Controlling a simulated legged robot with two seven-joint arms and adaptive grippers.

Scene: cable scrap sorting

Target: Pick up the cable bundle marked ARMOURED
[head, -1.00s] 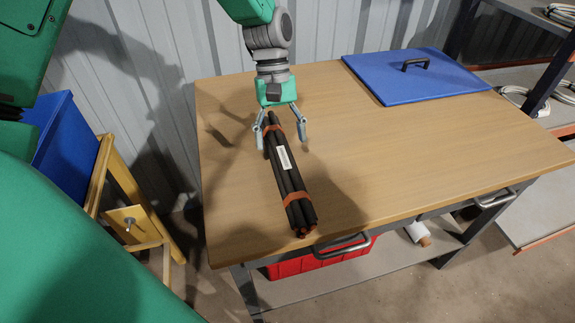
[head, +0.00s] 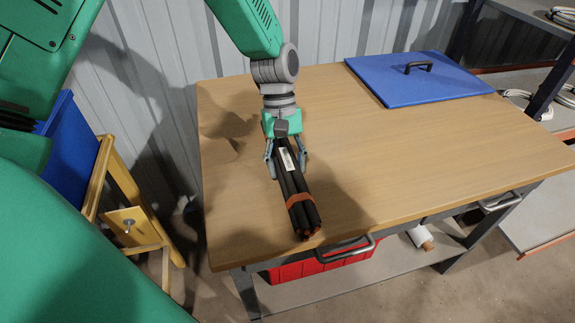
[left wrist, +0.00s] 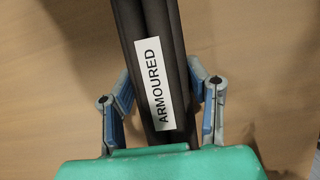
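The cable bundle (head: 296,186) lies on the wooden table, its black cables tied with an orange band near the front end. Its white label reads ARMOURED in the left wrist view (left wrist: 155,84). My left gripper (head: 287,170) is down over the bundle's rear part, with one finger on each side. The bundle's rear end and rear band are hidden under the gripper in the head view. My right gripper is not in view.
The table (head: 420,150) is clear right of the bundle. A blue lid (head: 405,85) with a black handle lies at the back right. A red bin (head: 320,262) is under the table. A blue bin (head: 85,150) on a wooden stand is at the left.

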